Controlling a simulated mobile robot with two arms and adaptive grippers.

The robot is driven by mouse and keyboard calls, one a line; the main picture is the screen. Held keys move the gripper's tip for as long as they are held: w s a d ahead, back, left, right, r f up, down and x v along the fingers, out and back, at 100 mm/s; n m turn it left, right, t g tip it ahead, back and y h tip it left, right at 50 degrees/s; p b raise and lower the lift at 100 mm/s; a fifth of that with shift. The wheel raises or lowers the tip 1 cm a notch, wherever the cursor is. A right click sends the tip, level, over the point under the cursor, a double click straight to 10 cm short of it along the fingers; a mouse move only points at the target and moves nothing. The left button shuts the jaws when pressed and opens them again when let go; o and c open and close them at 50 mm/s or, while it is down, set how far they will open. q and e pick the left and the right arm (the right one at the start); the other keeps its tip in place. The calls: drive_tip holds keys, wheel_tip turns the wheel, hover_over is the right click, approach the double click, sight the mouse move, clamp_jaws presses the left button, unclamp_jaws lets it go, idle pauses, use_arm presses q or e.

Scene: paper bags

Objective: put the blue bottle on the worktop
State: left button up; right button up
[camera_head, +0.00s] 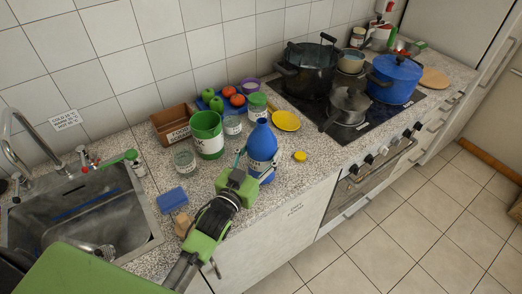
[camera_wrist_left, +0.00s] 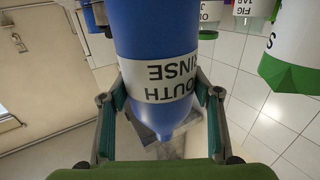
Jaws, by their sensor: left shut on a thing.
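The blue bottle (camera_head: 262,142) stands roughly upright at the front part of the speckled worktop (camera_head: 315,160), between the jars and the worktop's front edge. My left gripper (camera_head: 256,167) is shut on its lower part, with one finger on each side. In the left wrist view the bottle (camera_wrist_left: 165,35) fills the middle between the fingers (camera_wrist_left: 160,92), and its white label reads upside down. I cannot tell whether the bottle's base touches the worktop. My right gripper is not in view.
A green jar (camera_head: 207,134), a glass jar (camera_head: 185,158) and a green-lidded jar (camera_head: 257,104) stand close by. A yellow plate (camera_head: 286,120) and yellow lid (camera_head: 300,156) lie to the right. The sink (camera_head: 85,215) is left, the hob with pots (camera_head: 348,104) right.

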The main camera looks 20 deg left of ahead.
use_arm(q)
drive_tip(key=shift+f, duration=0.35)
drive_tip(key=shift+f, duration=0.1)
drive_tip(key=o, duration=1.2)
drive_tip(key=shift+c, duration=0.2)
drive_tip(key=shift+s, duration=0.35)
drive_tip(key=s+a+b, duration=0.1)
drive_tip(key=s+b, duration=0.2)
drive_tip(key=s, duration=0.8)
drive_tip(key=shift+s+a, duration=0.15)
drive_tip(key=shift+a, duration=0.1)
